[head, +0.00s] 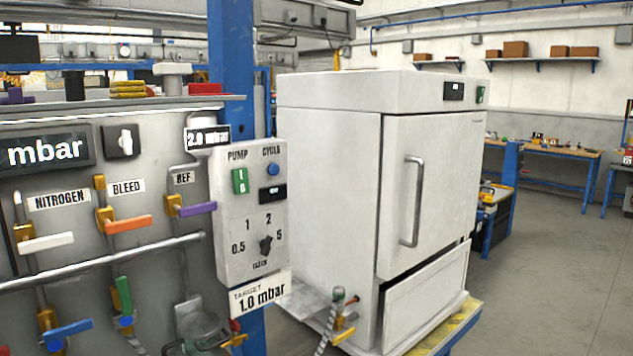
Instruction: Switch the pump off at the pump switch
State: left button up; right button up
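The pump switch (239,181) is a green rocker marked I and 0, under the word PUMP on a light grey control box (223,225). Which side of the rocker is pressed is too small to tell. To its right on the box are a blue CYCLE button (273,169) and a small dark display (272,194). Below is a dark rotary knob (265,245) with 0.5, 1, 2 and 5 around it. Neither of my grippers shows in the head view.
Left of the box, a grey panel carries valves with white, orange (129,224), purple (197,209), blue and green handles. A TARGET 1.0 mbar sign (260,294) hangs below the box. A white oven-like cabinet (425,190) stands to the right. Floor (560,270) is open at far right.

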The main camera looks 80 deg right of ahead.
aim_at(240, 176)
jog(key=z, duration=2.2)
